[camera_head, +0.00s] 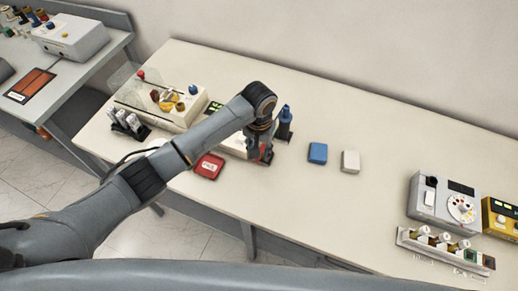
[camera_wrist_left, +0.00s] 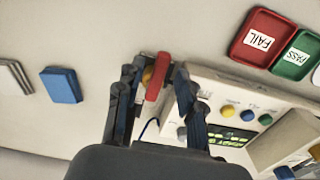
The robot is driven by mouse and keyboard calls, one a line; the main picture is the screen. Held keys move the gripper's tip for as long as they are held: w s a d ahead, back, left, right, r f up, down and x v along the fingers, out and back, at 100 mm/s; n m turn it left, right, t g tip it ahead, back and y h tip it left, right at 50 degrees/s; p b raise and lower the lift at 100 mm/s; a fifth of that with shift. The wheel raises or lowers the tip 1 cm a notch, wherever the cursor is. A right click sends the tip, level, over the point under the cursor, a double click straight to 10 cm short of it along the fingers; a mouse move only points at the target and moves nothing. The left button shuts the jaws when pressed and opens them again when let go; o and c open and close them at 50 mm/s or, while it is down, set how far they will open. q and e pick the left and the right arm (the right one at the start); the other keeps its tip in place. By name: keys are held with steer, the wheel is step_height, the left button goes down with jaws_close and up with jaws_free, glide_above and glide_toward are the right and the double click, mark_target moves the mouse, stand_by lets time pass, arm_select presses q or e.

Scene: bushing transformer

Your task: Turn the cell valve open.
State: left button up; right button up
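In the left wrist view a red lever (camera_wrist_left: 157,76), apparently the cell valve's handle, stands between the fingers of my left gripper (camera_wrist_left: 155,82). A yellow part (camera_wrist_left: 147,74) shows beside the lever. The fingers are spread apart, one on each side; the right finger is close to the lever, and I cannot tell whether it touches. In the head view my left gripper (camera_head: 262,155) points down at the table, and the arm and hand hide most of the valve and part of the white instrument. That white instrument (camera_wrist_left: 209,88), with coloured buttons and a green display, sits beside the lever. My right gripper is not in view.
A blue block (camera_head: 318,153) and a white block (camera_head: 350,161) lie to the right. A blue-topped fitting (camera_head: 285,120) stands behind the gripper. A grey instrument (camera_head: 443,202) is far right. The table between is clear.

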arm_select(q)
step_height(320, 180, up, 12)
stand_by(0.5)
stand_by(0.3)
